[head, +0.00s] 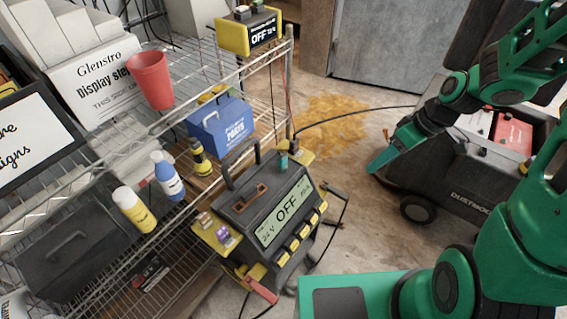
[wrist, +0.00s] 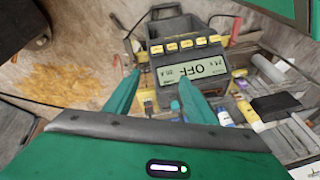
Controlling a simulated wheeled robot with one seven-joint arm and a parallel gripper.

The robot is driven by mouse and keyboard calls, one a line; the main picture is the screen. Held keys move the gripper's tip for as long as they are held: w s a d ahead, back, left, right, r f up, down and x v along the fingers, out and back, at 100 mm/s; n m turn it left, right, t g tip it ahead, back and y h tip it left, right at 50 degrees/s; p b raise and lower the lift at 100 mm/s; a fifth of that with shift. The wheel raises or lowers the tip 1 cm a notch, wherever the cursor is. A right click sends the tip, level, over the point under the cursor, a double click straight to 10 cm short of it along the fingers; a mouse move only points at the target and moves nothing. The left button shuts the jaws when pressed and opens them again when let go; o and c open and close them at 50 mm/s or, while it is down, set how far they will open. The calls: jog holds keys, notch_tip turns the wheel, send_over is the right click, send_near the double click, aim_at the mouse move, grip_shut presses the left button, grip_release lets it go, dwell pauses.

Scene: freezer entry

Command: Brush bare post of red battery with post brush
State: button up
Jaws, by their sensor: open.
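The red battery (head: 513,136) sits in the open top of a dark cart at the right of the head view. My arm partly covers that cart, and I cannot make out which post is bare. My gripper (head: 380,160) is open, left of the cart and right of the charger. In the wrist view my gripper's two green fingers (wrist: 155,97) are apart and point toward the charger, with nothing held. A small teal-topped object (head: 283,160) stands at the charger's upper edge; I cannot tell whether it is the post brush. No other post brush is clear.
The charger (head: 287,208) reads OFF, with yellow side trays and cables. A wire shelf (head: 105,165) at left holds a red cup (head: 150,82), bottles and a blue parts box (head: 222,127). A black cable crosses the floor to the cart (head: 460,195). A yellow-brown stain (head: 330,122) marks the floor.

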aim_at(274, 165)
jog(key=w+a+f+n+t+y, duration=0.1)
jog(key=w+a+f+y, duration=0.1)
jog(key=a, duration=0.5)
jog(key=w+a+f+n+t+y, duration=0.2)
jog(key=w+a+f+y, duration=0.1)
jog(key=w+a+f, duration=0.2)
jog(key=w+a+f+n+t+y, duration=0.1)
jog(key=w+a+f+t+y, duration=0.1)
jog(key=a+f, duration=0.5)
jog(key=shift+w+a+n+y, duration=0.3)
jog(key=shift+w+a+n, duration=0.1)
jog(key=shift+w+a, duration=0.55)
jog(key=shift+w+a+f+t, duration=0.15)
jog(key=shift+w+f+t, duration=0.05)
jog(key=shift+f+t, duration=0.1)
jog(key=x, duration=1)
jog(key=shift+w+a, duration=0.25)
jog(key=c, duration=1.2)
jog(key=shift+r, duration=0.1)
